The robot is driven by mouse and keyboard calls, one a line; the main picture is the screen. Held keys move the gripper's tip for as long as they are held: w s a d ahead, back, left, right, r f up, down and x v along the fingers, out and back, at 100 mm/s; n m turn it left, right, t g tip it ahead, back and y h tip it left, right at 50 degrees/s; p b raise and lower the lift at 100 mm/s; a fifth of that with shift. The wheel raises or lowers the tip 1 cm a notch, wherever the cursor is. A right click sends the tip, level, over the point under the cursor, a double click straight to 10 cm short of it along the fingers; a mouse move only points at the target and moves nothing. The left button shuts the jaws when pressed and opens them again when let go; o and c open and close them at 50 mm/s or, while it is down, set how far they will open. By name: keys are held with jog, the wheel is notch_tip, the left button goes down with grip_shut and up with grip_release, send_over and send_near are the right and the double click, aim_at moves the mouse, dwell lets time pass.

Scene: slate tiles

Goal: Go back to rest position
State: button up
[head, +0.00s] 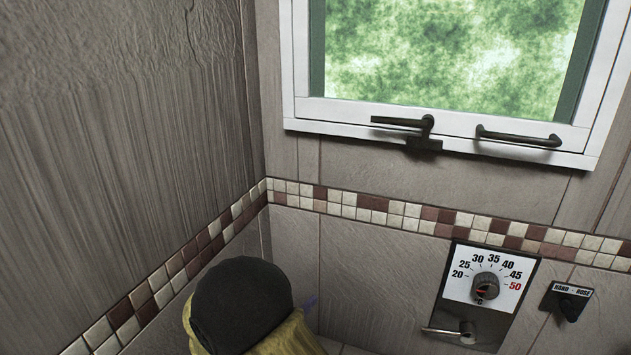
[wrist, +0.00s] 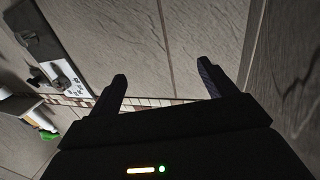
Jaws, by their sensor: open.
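My gripper (wrist: 162,70) shows in the wrist view with its two dark fingers spread apart. Nothing is between the fingers, and grey tiled wall lies beyond them. In the head view, a yellow and black part of my arm (head: 242,305) rises at the bottom, left of the middle, in front of the wall corner. The gripper's fingers cannot be made out in the head view.
A window (head: 440,60) with a dark handle (head: 405,123) is at the upper right. Below it are a temperature dial panel (head: 487,287) and a small black knob (head: 571,300). A mosaic strip (head: 395,212) runs along both walls, which meet in a corner near my arm.

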jog(key=w+d+y, duration=0.1)
jog(key=w, duration=0.1)
jog(key=w+d+n+y, duration=0.1)
jog(key=d+y, duration=0.1)
jog(key=w+d+y, duration=0.1)
jog(key=w+y, duration=0.1)
jog(key=shift+w+d+r+n+g, duration=0.2)
jog(key=shift+w+d+n+g, duration=0.05)
jog(key=shift+w+n+g, duration=0.15)
jog(key=s+d+f+n+g+y, duration=0.2)
jog(key=s+d+g, duration=0.3)
jog(key=s+d, duration=0.4)
jog(key=s+d+f+n+g+y, duration=0.2)
jog(key=s+d+g, duration=0.4)
jog(key=s+d, duration=0.3)
jog(key=s+n+y, duration=0.1)
jog(key=s, duration=0.3)
jog(key=shift+s+d, duration=0.15)
jog(key=shift+s, duration=0.1)
jog(key=shift+r, duration=0.1)
jog(key=shift+d+r, duration=0.1)
jog(key=shift+r, duration=0.3)
